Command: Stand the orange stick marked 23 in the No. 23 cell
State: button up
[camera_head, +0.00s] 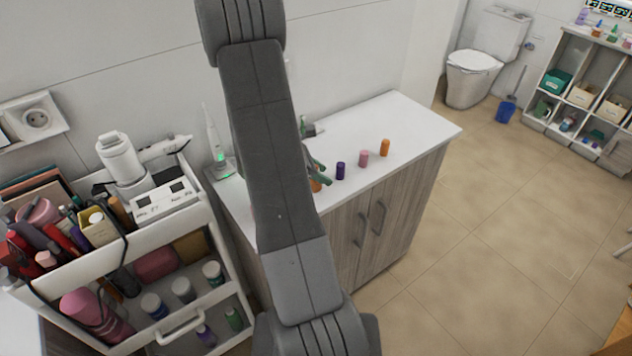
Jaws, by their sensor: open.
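Two orange sticks stand in line with others on the white cabinet top (345,130): one (385,147) stands clear at the right end, the other (316,185) is mostly hidden behind my arm. I cannot read any number on either. My gripper (320,172), with greenish fingers, is largely hidden behind my arm. Its visible part is close above the left orange stick; I cannot tell whether it touches it. The gripper is open. A white box with dark openings (163,203) sits on the cart; I cannot make out a No. 23 label there.
A purple stick (340,171) and a pink stick (363,158) stand between the orange ones. A white device with a green light (222,169) stands at the cabinet's left end. A crowded white cart (95,262) is at left. The cabinet top's right end is clear.

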grip_shut()
jog(key=shift+r, duration=0.1)
notch_tip(320, 180, up, 10)
jog(key=w+d+n+t+y, duration=0.1)
jog(key=w+d+n+t, duration=0.2)
jog(key=w, duration=0.4)
jog(key=shift+w+a+f+n+t+y+b, duration=0.2)
jog(key=shift+a+f+n+t+y, duration=0.55)
jog(key=shift+n, duration=0.65)
jog(key=shift+w+a+f+n+t+y+b, duration=0.15)
jog(key=shift+a+f+n+t+y, duration=0.15)
jog(key=shift+a+f+n+y, duration=0.8)
jog(key=shift+w+a+f+n+t+y+b, duration=0.15)
jog(key=shift+n+t+y, duration=0.45)
jog(key=shift+n, duration=1.1)
